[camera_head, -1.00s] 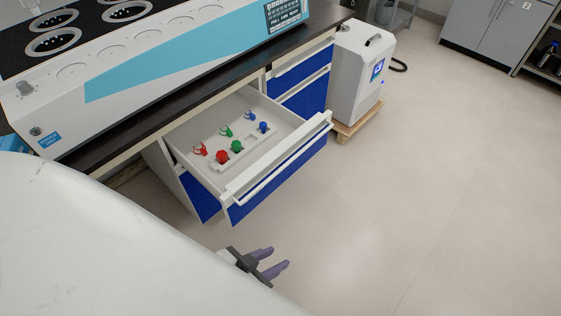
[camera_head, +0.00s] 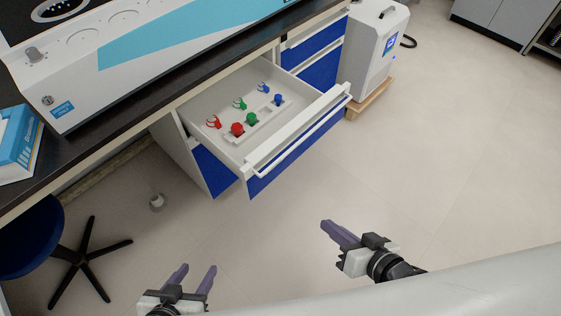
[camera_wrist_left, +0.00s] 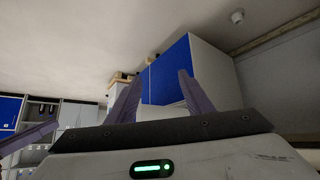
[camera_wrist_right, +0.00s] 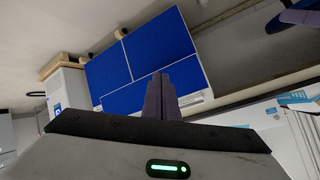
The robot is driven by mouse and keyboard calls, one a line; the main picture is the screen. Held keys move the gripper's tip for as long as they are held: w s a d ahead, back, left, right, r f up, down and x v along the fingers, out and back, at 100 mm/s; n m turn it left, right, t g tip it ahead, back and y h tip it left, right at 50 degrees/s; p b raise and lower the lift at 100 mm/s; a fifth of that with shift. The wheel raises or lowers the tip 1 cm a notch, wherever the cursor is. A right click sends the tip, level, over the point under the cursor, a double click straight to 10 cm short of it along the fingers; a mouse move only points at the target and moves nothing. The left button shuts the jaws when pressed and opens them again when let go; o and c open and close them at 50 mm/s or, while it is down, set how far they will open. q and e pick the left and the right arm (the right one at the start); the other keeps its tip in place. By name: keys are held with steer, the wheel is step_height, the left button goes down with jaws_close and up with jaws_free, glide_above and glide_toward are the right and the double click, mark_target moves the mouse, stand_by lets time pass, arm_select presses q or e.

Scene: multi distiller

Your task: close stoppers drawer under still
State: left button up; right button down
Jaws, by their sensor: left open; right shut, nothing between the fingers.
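The stoppers drawer (camera_head: 293,137) is pulled out under the bench with the still (camera_head: 130,45). It has white walls, a blue front and a white bar handle. Inside it lie red, green and blue stoppers (camera_head: 251,119) in a white holder and matching clips (camera_head: 213,122). My left gripper (camera_head: 191,278) is open and empty at the bottom, below and left of the drawer. My right gripper (camera_head: 328,230) is shut and empty, in front of the drawer and apart from it. Blue cabinet fronts show in the left wrist view (camera_wrist_left: 169,70) and right wrist view (camera_wrist_right: 150,65).
A white chiller unit (camera_head: 373,50) stands on a wooden base (camera_head: 370,97) right of the drawers. A blue stool (camera_head: 28,238) with black legs is at the lower left. A blue and white box (camera_head: 15,142) sits on the bench. The floor in front is clear.

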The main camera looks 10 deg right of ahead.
steer(key=w+r+m+t+y+b, duration=0.1)
steer(key=w+r+m+y+b, duration=0.1)
steer(key=w+r+m+y, duration=0.15)
steer(key=m+b, duration=0.3)
steer(key=m, duration=0.3)
glide_toward(288, 154)
steer(key=shift+y, duration=0.25)
steer(key=x, duration=0.6)
steer(key=shift+d+f+p, duration=0.1)
steer(key=shift+f+p, duration=0.15)
steer(key=shift+p, duration=0.1)
arm_select(q)
steer(key=d+f, duration=0.1)
steer(key=w+f, duration=0.1)
steer(key=shift+w+d+f, duration=0.1)
steer(key=shift+d+f, duration=0.25)
steer(key=shift+w+r, duration=0.1)
steer(key=shift+w, duration=0.05)
arm_select(e)
steer(key=shift+w, duration=0.1)
